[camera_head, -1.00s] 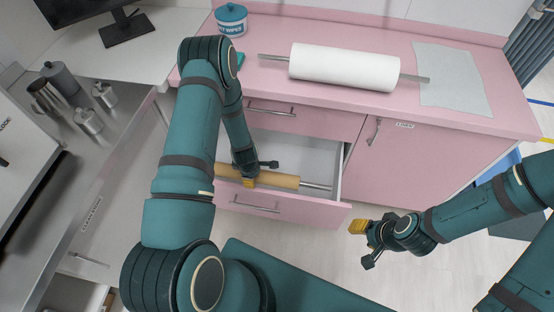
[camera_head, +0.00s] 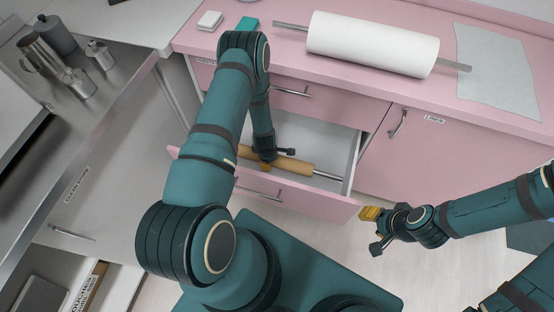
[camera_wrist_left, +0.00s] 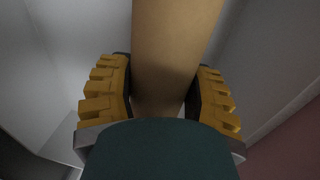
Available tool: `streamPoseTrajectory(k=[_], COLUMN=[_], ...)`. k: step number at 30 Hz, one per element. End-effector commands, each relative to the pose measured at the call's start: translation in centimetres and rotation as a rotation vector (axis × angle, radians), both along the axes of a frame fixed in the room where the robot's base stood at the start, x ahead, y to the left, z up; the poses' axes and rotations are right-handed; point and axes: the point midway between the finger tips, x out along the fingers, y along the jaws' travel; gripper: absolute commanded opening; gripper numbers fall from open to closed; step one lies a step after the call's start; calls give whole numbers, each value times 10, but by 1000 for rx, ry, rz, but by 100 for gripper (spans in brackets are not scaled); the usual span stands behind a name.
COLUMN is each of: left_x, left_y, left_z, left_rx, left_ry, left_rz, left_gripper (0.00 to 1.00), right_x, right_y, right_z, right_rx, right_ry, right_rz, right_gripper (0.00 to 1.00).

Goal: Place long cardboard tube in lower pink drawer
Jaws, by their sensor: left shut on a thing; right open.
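The tan cardboard tube (camera_head: 292,165) lies lengthwise within the open lower pink drawer (camera_head: 345,207), close behind its front panel. A silver rod extends from its right end. My left gripper (camera_head: 266,164) reaches down into the drawer and is shut on the tube. In the left wrist view the tube (camera_wrist_left: 172,45) runs between the yellow finger pads of the gripper (camera_wrist_left: 165,92). I cannot tell whether the tube touches the drawer floor. My arm hides part of the tube's left side. My right gripper (camera_head: 374,230) is open and empty, right of the drawer front.
The pink counter (camera_head: 415,95) above holds a white paper roll (camera_head: 370,43) on a rod and a pale sheet (camera_head: 497,75). A closed upper drawer (camera_head: 300,98) sits above the open one. A steel bench (camera_head: 75,105) with metal canisters stands left. Bare floor shows around my right gripper.

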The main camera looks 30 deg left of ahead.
Motion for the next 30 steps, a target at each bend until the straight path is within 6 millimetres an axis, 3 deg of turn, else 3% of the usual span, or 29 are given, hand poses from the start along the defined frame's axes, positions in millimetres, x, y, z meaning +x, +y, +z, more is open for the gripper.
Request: streamPoseTrajectory(k=[12,17,24,30], left_x=[0,0,0,1], left_y=[0,1,0,0], left_z=[-64,-72,-103,-104], left_rx=[1,1,1,1], left_ry=[0,-1,-1,-2], left_rz=[0,0,0,-1], left_gripper=[10,10,10,10], right_x=[4,5,7,7], right_y=[0,-1,-1,-1], right_z=[-19,-22,-32,-31], right_rx=[-2,-2,-3,-3], right_ry=[-11,-12,-16,-16], right_rz=[-2,-2,-4,-4], right_gripper=[47,47,47,47])
